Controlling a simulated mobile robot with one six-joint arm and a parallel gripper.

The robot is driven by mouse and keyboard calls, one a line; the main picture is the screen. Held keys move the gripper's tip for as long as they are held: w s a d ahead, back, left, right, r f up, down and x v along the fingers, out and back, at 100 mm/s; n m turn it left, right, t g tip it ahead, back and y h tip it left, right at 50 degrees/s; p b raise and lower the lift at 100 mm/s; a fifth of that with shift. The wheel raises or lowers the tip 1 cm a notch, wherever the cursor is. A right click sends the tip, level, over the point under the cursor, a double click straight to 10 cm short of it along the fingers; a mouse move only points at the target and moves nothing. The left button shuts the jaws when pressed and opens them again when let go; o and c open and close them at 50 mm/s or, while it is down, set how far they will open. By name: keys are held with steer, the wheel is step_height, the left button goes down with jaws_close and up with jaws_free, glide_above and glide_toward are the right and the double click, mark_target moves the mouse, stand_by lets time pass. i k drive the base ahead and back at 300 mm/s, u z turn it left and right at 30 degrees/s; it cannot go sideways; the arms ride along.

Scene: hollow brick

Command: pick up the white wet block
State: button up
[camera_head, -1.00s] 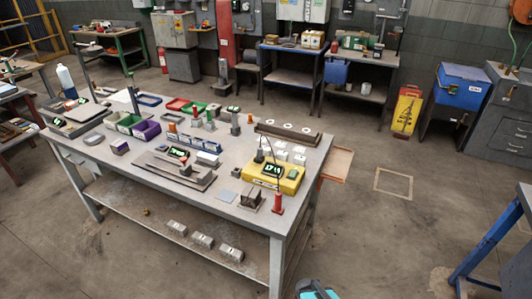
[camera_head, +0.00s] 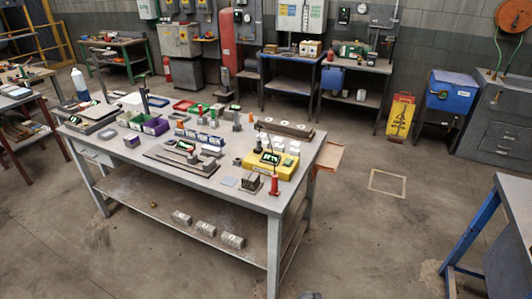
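Several small white blocks (camera_head: 292,148) stand in a cluster on the grey worktable (camera_head: 200,185), behind and beside a yellow device (camera_head: 270,165) with a green display. They are too small to tell which is wet. Three pale grey-white blocks (camera_head: 206,229) sit in a row on the table's lower shelf, near its front edge. Their wetness cannot be told either. My gripper is not clearly in view. Only a small dark piece shows at the bottom edge, and I cannot tell what it is.
A red bottle-like object (camera_head: 274,185) stands at the table's front right corner. A blue-legged table (camera_head: 475,230) is at the right. The concrete floor (camera_head: 360,235) between the tables is clear.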

mark_target(265, 144)
steer(key=z, duration=0.05)
steer(key=k, duration=0.1)
steer(key=u, duration=0.4)
steer(key=i, duration=0.5)
steer(key=u, duration=0.75)
steer(key=i, duration=0.55)
steer(key=u, duration=0.5)
steer(key=i, duration=2.3)
steer(key=z, duration=0.4)
